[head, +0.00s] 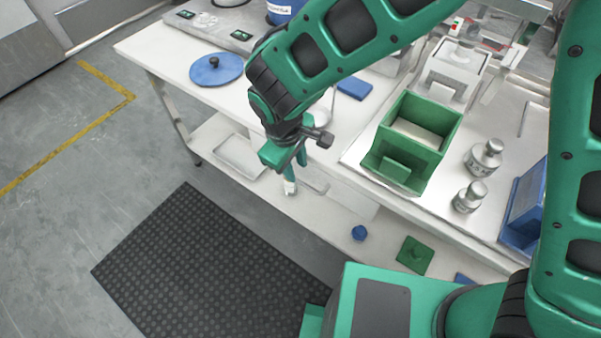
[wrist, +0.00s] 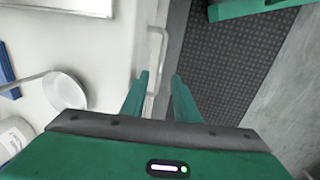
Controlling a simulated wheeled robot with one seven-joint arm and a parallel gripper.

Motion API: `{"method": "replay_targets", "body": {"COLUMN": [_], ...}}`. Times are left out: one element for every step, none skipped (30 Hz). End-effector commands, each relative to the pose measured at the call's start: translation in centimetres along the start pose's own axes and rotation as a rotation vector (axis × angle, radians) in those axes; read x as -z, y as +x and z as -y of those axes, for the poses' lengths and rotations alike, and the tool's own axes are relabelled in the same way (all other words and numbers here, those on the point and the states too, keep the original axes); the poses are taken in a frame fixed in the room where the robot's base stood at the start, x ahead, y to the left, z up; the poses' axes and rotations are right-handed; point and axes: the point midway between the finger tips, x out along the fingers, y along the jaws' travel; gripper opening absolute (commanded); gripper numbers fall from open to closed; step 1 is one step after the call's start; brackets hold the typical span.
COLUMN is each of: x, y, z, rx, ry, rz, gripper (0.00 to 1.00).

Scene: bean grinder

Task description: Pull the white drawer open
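The white drawer (head: 349,204) is under the front edge of the white table, right of my gripper in the head view, and looks shut. Its pale bar handle (wrist: 156,50) runs up and down in the wrist view. My gripper (head: 293,179) points down at the table's front edge. In the wrist view my gripper (wrist: 160,77) has its two green fingers apart, with the lower part of the handle showing between them. I see no contact, and I cannot tell how deep the fingers reach around the handle. My gripper partly hides the handle in the head view.
A green open box (head: 416,138) and small metal bottles (head: 484,158) stand on the table at right. A blue round lid (head: 216,69) lies at left. A lower shelf holds a blue knob (head: 359,233) and a green lid (head: 414,254). Open floor with a black mat (head: 205,265) lies in front.

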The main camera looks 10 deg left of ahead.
Motion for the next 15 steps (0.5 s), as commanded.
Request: {"method": "replay_targets", "body": {"x": [-0.2,-0.2,-0.3,-0.3,-0.3,-0.3,-0.3,-0.3,-0.3,-0.3,-0.3,-0.3,-0.3,-0.3,-0.3], "y": [1.1,1.6,2.3,2.8,3.3,3.9,4.2,4.6,5.0,5.3,5.6,5.8,6.0,6.1,6.2], "z": [-0.1,-0.1,-0.2,-0.2,-0.2,-0.2,-0.2,-0.2,-0.3,-0.3,-0.3,-0.3,-0.3,-0.3,-0.3], "rx": [0.000,-0.001,0.000,0.000,0.000,0.001,0.000,0.000,0.000,0.000,-0.001,-0.001,0.000,0.000,0.000], "ry": [0.002,0.003,0.003,0.003,0.003,0.003,0.003,0.004,0.005,0.005,0.006,0.006,0.006,0.006,0.006], "rz": [0.006,0.005,0.007,0.006,0.005,0.006,0.005,0.004,0.004,0.005,0.004,0.003,0.002,0.002,0.002], "gripper": [0.28,0.28,0.28,0.28,0.28,0.28,0.28,0.28,0.28,0.28,0.28,0.28,0.28,0.28,0.28]}}
